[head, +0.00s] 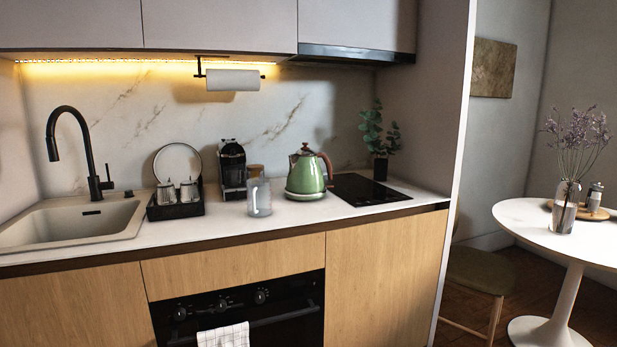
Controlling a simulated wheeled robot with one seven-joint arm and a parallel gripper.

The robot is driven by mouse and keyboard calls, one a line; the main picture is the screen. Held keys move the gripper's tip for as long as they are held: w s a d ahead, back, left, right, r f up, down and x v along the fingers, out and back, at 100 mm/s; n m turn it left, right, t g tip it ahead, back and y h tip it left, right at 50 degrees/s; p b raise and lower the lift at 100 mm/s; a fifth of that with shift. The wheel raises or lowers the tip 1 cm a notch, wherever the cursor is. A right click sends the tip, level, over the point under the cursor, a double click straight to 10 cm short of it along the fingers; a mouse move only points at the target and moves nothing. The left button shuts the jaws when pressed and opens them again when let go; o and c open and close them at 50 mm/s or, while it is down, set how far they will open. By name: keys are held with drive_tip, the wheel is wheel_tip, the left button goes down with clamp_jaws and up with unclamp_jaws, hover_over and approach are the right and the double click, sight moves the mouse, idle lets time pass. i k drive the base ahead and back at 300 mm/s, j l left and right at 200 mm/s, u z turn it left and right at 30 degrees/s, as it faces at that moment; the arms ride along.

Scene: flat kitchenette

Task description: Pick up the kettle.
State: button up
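The green kettle (304,174) stands upright on a pale round base on the white counter. It has a dark lid, a spout on its left and a brown handle curving down its right side. It sits between a glass jar and the black hob. My gripper is not in view in the head view.
The glass jar (259,196) stands just left of the kettle, near the counter front. The coffee machine (232,170), dish rack (175,208) and sink (75,222) lie farther left. The hob (372,190) and potted plant (379,140) are to the right. A round table (535,222) stands far right.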

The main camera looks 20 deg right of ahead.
sight(305, 176)
drive_tip(key=i+z, duration=0.1)
drive_tip(key=z, duration=0.5)
drive_tip(key=i+j+z, duration=0.2)
drive_tip(key=i+z, duration=0.25)
drive_tip(key=i+j+z, duration=0.5)
drive_tip(key=k+l, duration=0.05)
drive_tip(key=l, duration=0.05)
